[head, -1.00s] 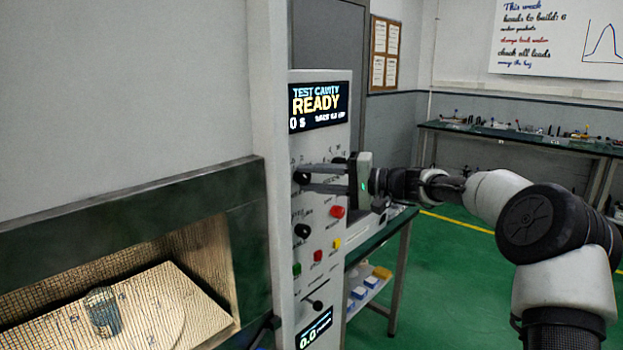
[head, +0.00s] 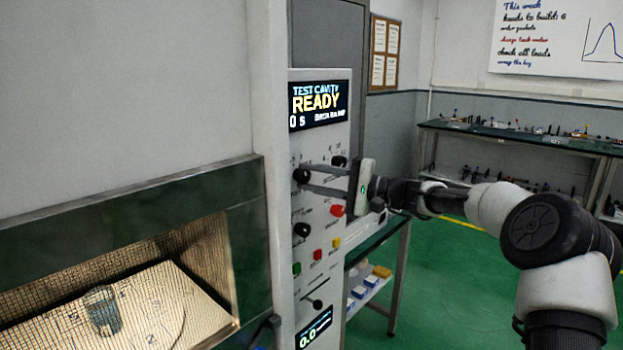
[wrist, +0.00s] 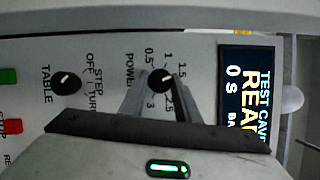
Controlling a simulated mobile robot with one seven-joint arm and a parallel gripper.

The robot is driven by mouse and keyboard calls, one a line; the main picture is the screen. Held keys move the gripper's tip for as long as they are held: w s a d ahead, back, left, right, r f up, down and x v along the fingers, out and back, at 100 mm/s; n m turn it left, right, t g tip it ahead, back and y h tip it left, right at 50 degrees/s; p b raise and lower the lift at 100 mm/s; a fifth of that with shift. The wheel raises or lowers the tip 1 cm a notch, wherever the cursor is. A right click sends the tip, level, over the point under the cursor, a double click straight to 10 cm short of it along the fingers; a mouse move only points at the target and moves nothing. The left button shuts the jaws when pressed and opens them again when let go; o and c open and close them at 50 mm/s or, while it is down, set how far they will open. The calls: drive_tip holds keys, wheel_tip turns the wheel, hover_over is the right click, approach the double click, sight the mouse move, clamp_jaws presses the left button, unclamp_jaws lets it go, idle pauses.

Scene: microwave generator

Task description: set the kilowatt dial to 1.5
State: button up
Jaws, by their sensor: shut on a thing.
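The kilowatt dial (wrist: 160,81) is a round black knob with a white pointer mark, labelled POWER with a ring of numbers, in the wrist view. Its mark points to the upper right, toward the 1.5 side of the scale; I cannot tell if it sits exactly on 1.5. In the head view the dial (head: 301,176) is on the upper left of the white control panel (head: 318,230). My gripper (wrist: 163,88) is shut on the dial, one finger on each side. In the head view my gripper (head: 308,178) reaches in from the right, its fingers partly covering the panel's labels.
A display (head: 319,105) reading READY is above the dial. Another black knob (head: 339,161), the TABLE knob (wrist: 66,82) and a red button (head: 337,210) are close by. The lit cavity at left holds a glass (head: 102,312).

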drive_tip(key=o, duration=1)
drive_tip(key=shift+o, duration=0.2)
drive_tip(key=shift+d, duration=0.1)
drive_tip(key=v, duration=1.7)
drive_tip(key=shift+d, duration=0.2)
drive_tip(key=shift+f, duration=0.15)
